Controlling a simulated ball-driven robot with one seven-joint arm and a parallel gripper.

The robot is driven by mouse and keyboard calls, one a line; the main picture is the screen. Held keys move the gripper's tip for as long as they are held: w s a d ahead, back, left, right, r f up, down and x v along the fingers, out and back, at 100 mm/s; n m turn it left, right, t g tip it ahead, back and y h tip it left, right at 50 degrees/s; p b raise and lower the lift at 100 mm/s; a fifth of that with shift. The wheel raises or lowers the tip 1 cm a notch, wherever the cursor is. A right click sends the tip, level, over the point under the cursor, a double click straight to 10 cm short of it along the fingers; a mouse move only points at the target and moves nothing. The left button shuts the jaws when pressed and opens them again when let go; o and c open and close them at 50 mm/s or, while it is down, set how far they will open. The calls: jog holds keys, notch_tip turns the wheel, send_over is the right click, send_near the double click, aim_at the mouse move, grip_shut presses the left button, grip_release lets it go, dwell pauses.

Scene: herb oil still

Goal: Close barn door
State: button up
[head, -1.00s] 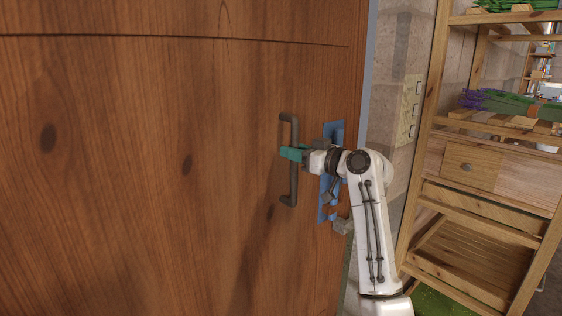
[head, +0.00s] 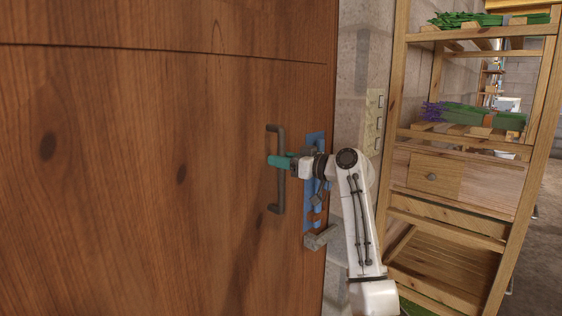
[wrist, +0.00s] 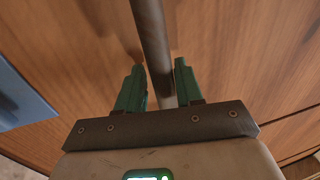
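The barn door (head: 140,160) is a large reddish-brown wooden panel filling the left of the head view. A dark vertical bar handle (head: 277,195) is fixed near its right edge. My gripper (head: 279,161), with teal fingers, is at the upper middle of this handle. In the wrist view the handle (wrist: 152,35) runs between the two fingers (wrist: 160,80), one close on each side, and the gripper looks shut on it. A blue plate (head: 315,170) and a grey latch block (head: 321,237) sit at the door's edge, partly behind my arm.
A block wall (head: 352,65) with a switch panel (head: 374,118) stands right of the door edge. A wooden shelf rack (head: 398,80) with a drawer (head: 433,178) and herb bundles (head: 470,117) is close to my arm on the right. Open floor (head: 545,235) lies at far right.

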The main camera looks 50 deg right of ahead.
jog(key=shift+o, duration=1)
jog(key=shift+d, duration=0.2)
jog(key=shift+s, duration=0.15)
jog(key=s+d+b, duration=0.1)
jog(key=s, duration=0.9)
jog(key=shift+s+d, duration=0.25)
jog(key=shift+d, duration=0.05)
